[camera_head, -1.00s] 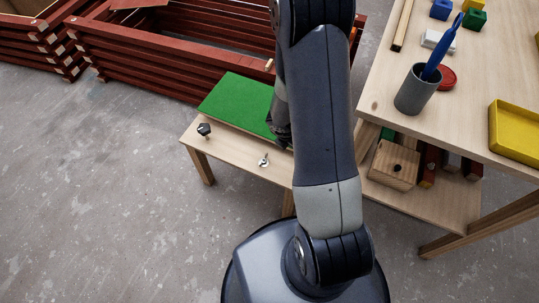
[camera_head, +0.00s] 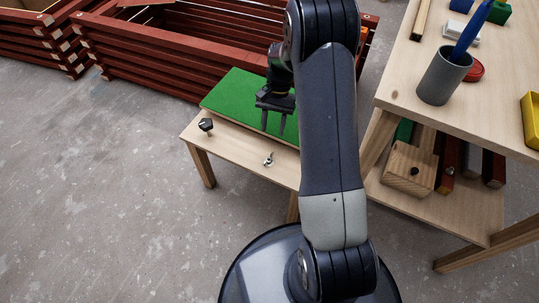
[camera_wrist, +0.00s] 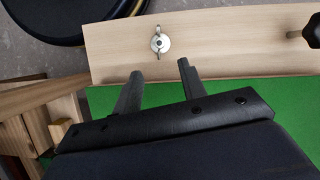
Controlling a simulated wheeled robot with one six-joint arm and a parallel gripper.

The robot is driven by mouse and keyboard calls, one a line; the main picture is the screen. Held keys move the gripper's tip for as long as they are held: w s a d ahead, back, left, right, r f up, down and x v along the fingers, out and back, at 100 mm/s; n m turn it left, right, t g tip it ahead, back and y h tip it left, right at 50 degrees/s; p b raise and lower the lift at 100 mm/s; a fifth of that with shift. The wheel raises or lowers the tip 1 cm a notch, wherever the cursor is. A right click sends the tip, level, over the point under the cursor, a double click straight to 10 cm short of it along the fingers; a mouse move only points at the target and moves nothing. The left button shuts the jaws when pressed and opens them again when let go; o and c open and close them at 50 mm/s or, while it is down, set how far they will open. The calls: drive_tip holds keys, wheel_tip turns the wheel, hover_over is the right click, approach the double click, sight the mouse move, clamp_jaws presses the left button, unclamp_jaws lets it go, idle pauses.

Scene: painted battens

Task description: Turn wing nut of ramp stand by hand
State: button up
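The wing nut (camera_head: 268,160) is a small metal piece with a washer on the pale wooden edge of the ramp stand (camera_head: 235,150), right of a black knob. In the wrist view the wing nut (camera_wrist: 159,42) stands on the bare wood, its wings running up and down the picture. My gripper (camera_head: 273,131) is over the green top (camera_head: 238,92) of the stand, behind the wing nut and apart from it. In the wrist view my gripper (camera_wrist: 157,72) has its two fingers spread with nothing between them, pointing towards the wing nut.
The black knob (camera_head: 206,125) stands at the stand's left end. A workbench (camera_head: 450,100) with a grey cup (camera_head: 441,80) is at right, a wooden block (camera_head: 409,169) on its lower shelf. Dark red battens (camera_head: 180,45) lie stacked behind. The floor at left is clear.

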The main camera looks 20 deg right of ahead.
sight(269, 159)
drive_tip(key=b+x, duration=0.3)
drive_tip(key=x, duration=0.7)
drive_tip(key=shift+s+a+f, duration=0.1)
drive_tip(key=shift+s+f, duration=0.05)
drive_tip(key=shift+f, duration=0.1)
drive_tip(key=shift+c, duration=0.5)
clamp_jaws()
